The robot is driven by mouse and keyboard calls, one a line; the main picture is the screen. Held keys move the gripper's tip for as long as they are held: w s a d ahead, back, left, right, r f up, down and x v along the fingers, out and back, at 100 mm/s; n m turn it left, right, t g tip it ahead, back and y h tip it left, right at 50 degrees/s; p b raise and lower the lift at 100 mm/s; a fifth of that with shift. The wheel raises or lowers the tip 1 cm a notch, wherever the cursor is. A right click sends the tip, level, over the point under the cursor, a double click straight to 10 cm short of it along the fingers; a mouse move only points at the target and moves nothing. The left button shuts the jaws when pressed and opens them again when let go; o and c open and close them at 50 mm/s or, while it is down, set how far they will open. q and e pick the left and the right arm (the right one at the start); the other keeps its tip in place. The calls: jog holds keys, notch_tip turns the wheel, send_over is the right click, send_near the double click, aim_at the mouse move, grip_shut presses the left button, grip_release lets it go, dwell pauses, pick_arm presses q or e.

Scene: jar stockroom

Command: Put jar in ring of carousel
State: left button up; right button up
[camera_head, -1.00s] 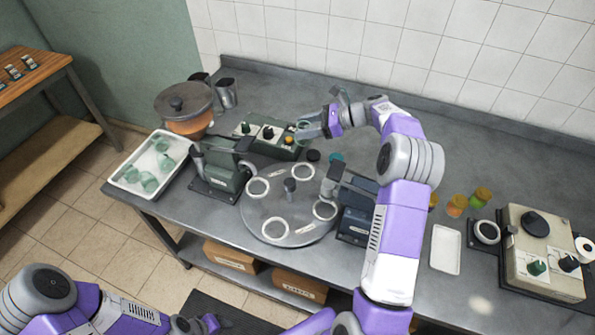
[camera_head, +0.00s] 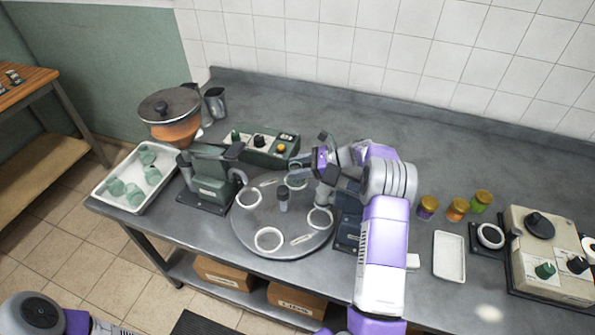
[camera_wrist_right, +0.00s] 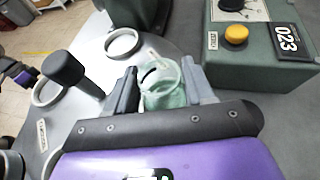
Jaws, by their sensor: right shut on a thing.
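The carousel (camera_head: 245,226) is a grey round plate with white rings and a dark centre post (camera_head: 283,198). My right gripper (camera_head: 303,166) is over the back of the carousel, at the back ring. The jar (camera_head: 296,182) is partly hidden in the head view. I cannot tell whether its base sits inside the back ring. My left gripper is out of view.
A white tray (camera_head: 105,197) holds several green jars at the left. A green press-like device (camera_head: 208,178) and a control box (camera_head: 262,150) flank the carousel. Coloured jars (camera_head: 457,209), a white plate (camera_head: 449,257) and a beige machine (camera_head: 545,255) stand at the right.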

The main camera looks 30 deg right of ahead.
jog(key=shift+f, duration=0.65)
jog(key=o, duration=1.1)
jog(key=shift+d+r, duration=0.1)
jog(key=p+v, duration=0.1)
jog(key=v, duration=1.1)
